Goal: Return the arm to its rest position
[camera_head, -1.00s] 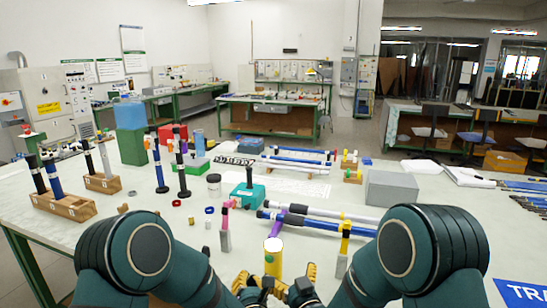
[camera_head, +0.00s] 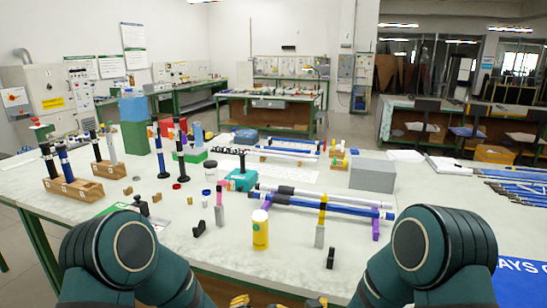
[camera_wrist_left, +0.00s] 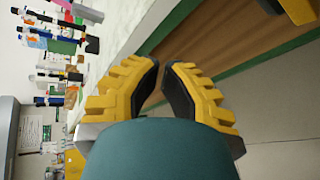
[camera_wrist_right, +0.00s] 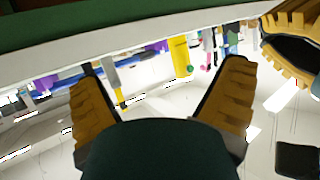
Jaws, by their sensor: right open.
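In the head view only the yellow tops of my two grippers show, at the bottom edge in front of the table (camera_head: 420,178). My left gripper (camera_wrist_left: 161,66) has its fingertips almost together with nothing between them, off the table's front edge in the left wrist view. My right gripper (camera_wrist_right: 166,62) is open and empty in the right wrist view, its fingers wide apart. The yellow cylinder (camera_head: 260,230) stands upright near the table's front edge; it also shows beyond the right fingers (camera_wrist_right: 180,57). Both arms are bent low before the table.
Blue and white rods (camera_head: 320,203) lie on purple supports at centre. Wooden blocks (camera_head: 75,190) hold upright rods at left. A grey box (camera_head: 373,175) stands at right. Small black pieces (camera_head: 330,258) stand near the front edge.

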